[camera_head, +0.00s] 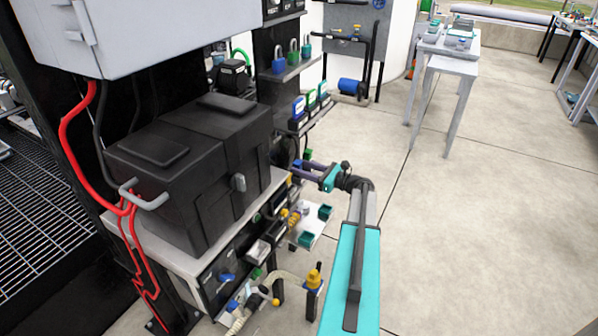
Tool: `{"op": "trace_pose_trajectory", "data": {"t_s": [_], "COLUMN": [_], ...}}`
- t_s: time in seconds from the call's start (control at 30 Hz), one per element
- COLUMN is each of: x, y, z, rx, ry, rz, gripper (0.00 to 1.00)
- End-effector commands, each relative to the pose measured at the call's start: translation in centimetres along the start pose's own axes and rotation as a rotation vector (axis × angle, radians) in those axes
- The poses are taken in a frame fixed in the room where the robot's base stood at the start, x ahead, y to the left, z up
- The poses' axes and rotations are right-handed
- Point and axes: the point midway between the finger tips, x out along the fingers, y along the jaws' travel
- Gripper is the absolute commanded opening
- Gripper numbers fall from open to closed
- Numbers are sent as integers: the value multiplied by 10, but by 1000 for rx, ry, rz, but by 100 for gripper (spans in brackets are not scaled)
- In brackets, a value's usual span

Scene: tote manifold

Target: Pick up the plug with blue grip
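My gripper (299,168), with purple fingers on a teal body, points left toward the dark rack. Its two fingers look parted with a gap between them, and I see nothing held. Several blue items show, and I cannot tell for certain which is the plug with blue grip. A small blue-fronted item (299,107) stands on a rack shelf just above my gripper, beside green ones. A blue handle-like piece (226,277) sits low on the front of the bench, below and left of my gripper. The fingers appear apart from both.
A black case (190,170) with a grey handle sits on the bench left of my gripper. Padlock-like items (279,62) stand on an upper shelf. Red cables (68,135) hang at left. A yellow-topped fitting (314,278) stands low.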

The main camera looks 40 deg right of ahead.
Motion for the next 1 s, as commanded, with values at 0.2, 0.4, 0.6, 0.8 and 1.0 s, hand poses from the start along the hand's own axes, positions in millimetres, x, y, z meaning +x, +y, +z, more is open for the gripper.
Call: {"op": "trace_pose_trajectory", "data": {"t_s": [0.2,0.4,0.6,0.8,1.0], "x": [0,0,1,1,1], "y": [0,0,1,1,2], "z": [0,0,5,23,53], "rx": [0,0,-1,-2,-2], "ry": [0,0,0,0,-1], "rz": [1,1,1,2,2], "gripper": [2,0,0,0,0]}}
